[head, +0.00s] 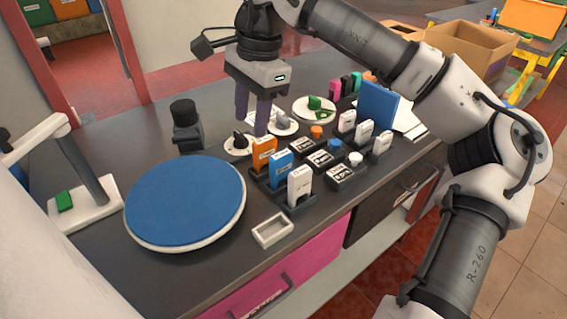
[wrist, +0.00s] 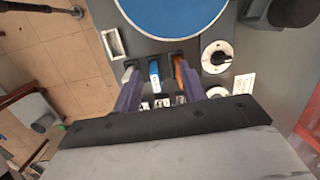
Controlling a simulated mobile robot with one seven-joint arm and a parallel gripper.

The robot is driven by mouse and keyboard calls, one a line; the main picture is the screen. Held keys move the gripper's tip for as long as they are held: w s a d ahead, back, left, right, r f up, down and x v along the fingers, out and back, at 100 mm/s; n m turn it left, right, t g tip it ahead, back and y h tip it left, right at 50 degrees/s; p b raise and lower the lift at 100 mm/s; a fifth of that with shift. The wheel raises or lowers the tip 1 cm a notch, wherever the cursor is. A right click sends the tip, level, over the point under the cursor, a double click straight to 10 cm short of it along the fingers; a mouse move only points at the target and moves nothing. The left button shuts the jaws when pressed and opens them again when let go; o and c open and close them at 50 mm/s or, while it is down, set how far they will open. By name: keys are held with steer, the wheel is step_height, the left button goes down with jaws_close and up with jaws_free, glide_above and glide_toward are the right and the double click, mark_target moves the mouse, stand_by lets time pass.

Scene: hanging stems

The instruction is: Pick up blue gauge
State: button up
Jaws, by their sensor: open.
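The blue gauge (head: 281,169) stands upright in a dark holder, between an orange gauge (head: 264,154) and a white gauge (head: 299,185). My gripper (head: 251,126) points down, open and empty. In the head view its fingers show just behind and left of the orange gauge, apart from the blue one. In the wrist view the blue gauge (wrist: 155,73) lies between the two purple fingers (wrist: 157,80) in the picture, with the orange gauge (wrist: 180,72) by the right finger. The lower part of the blue gauge is hidden by its holder.
A round blue-topped disc (head: 186,200) lies at the left, and a small white tray (head: 272,231) near the front edge. Black labelled blocks and more white gauges (head: 347,122) stand to the right, before a blue panel (head: 377,106). A dial (head: 238,143) sits close to my fingers.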

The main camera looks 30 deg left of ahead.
steer(key=t+h, duration=0.1)
glide_above(281, 154)
step_height(281, 154, down, 7)
steer(key=shift+s+f, duration=0.1)
steer(key=shift+s, duration=0.05)
steer(key=shift+f+p, duration=0.9)
steer(key=shift+f, duration=2)
jaws_close()
